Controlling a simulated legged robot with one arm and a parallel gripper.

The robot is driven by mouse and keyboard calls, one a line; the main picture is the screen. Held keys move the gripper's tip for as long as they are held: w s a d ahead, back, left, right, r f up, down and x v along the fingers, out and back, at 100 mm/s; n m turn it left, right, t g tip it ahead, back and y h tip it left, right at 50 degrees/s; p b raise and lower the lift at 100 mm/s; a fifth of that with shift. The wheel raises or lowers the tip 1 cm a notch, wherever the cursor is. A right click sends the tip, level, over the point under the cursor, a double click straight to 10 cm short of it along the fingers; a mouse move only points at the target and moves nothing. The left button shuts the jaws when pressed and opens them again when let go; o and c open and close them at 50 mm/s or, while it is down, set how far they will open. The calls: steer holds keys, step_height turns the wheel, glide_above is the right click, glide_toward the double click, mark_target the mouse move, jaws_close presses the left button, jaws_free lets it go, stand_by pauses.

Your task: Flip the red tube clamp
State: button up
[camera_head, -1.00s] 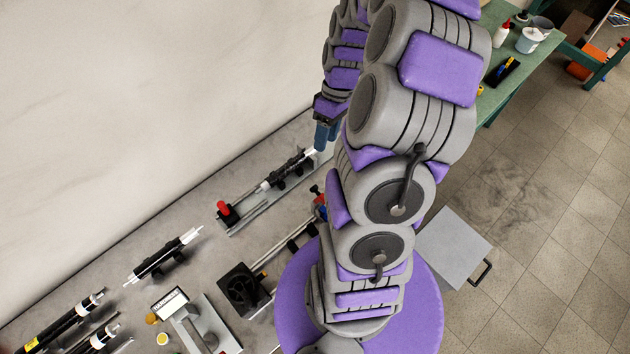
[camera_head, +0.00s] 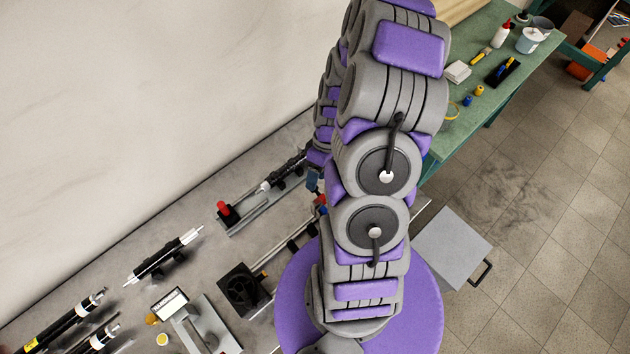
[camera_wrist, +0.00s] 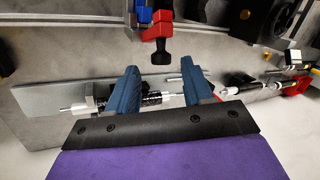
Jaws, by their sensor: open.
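The red clamp (camera_wrist: 160,28) with its black lever end is at the top middle of the wrist view, beside a blue part. In the head view, a small red piece next to my arm (camera_head: 321,198) appears to be the same clamp, mostly hidden. My gripper (camera_wrist: 165,72) is open, with its two blue fingers apart and nothing seen held between them. The clamp lies beyond the fingertips, apart from them. In the head view my gripper (camera_head: 314,180) is largely covered by my arm.
A grey rail (camera_head: 262,207) holds a black-and-white tube (camera_head: 288,170) and has a red-topped post (camera_head: 224,210) at one end. The tube passes behind my fingers in the wrist view. A black fan-like block (camera_head: 243,290) stands nearby. A green bench (camera_head: 470,110) is at the right.

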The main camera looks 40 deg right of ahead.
steer(key=shift+x, duration=1.35)
jaws_close()
